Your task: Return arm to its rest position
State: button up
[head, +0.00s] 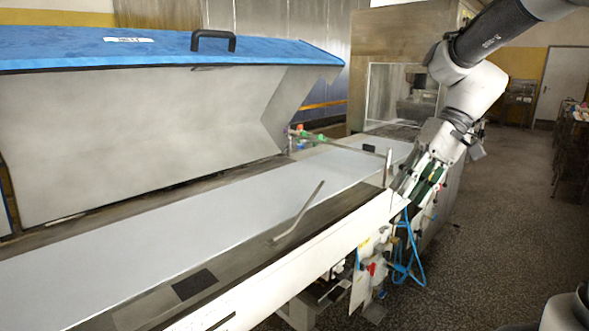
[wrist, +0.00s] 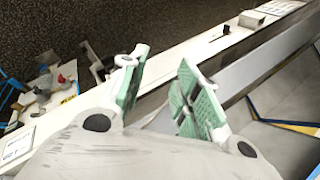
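My gripper (head: 405,183) is at the right side of the head view, at the end of my bent arm, which comes in from the upper right. It points down at the right end of the machine's near rail. The wrist view shows its two green-padded fingers (wrist: 160,85) spread apart with nothing between them. The rail's pale edge passes behind the fingers. I cannot tell from these views whether a finger touches the rail.
The long pale belt (head: 230,205) runs beside a raised cover with a blue top (head: 170,45). A bent metal lever (head: 298,213) stands up from the near rail. Blue hoses and fittings (head: 405,255) hang below the gripper.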

jog(key=s+d+m+t+h, duration=0.2)
jog(key=s+d+t+h, duration=0.3)
jog(key=s+d, duration=0.7)
jog(key=shift+s+d+f+m+t+h, duration=0.3)
jog(key=shift+s+f+t+h, duration=0.1)
jog(key=shift+s, duration=0.65)
jog(key=shift+o, duration=0.4)
dwell(1.5)
